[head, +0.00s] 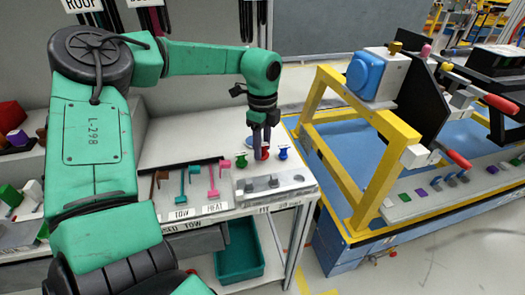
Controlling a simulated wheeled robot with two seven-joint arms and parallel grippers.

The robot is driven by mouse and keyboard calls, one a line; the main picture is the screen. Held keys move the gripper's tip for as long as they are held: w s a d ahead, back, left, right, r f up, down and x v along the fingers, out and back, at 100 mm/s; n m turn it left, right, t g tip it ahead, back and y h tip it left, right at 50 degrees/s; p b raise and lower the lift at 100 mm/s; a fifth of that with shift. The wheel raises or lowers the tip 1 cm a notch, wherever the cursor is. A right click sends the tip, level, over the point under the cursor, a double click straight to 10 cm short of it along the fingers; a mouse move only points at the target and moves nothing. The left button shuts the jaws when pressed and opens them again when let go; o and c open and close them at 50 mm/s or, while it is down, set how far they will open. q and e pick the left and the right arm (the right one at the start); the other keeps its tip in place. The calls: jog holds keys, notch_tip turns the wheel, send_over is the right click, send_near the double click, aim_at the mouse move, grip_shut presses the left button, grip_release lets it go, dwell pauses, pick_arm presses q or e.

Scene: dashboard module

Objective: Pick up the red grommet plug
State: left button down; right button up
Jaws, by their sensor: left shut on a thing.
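The red grommet plug (264,154) is between the fingertips of my left gripper (262,148), above the back edge of the grey rack on the white bench. The left gripper points down and is shut on the plug. The fingers hide part of the plug, and I cannot tell whether it is clear of the surface under it. A green plug (241,160) stands just left of it and a blue plug (282,153) just right. My right gripper is not in view.
The grey rack (297,182) is at the bench's front right. Coloured hooked parts (213,180) hang left of it over labels. A teal bin (240,251) sits below. A yellow frame (345,172) with a blue-faced module (365,76) stands close on the right.

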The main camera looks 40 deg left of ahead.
pick_arm(q)
notch_tip(320, 180, up, 18)
jog(key=p, duration=0.1)
jog(key=shift+r, duration=0.2)
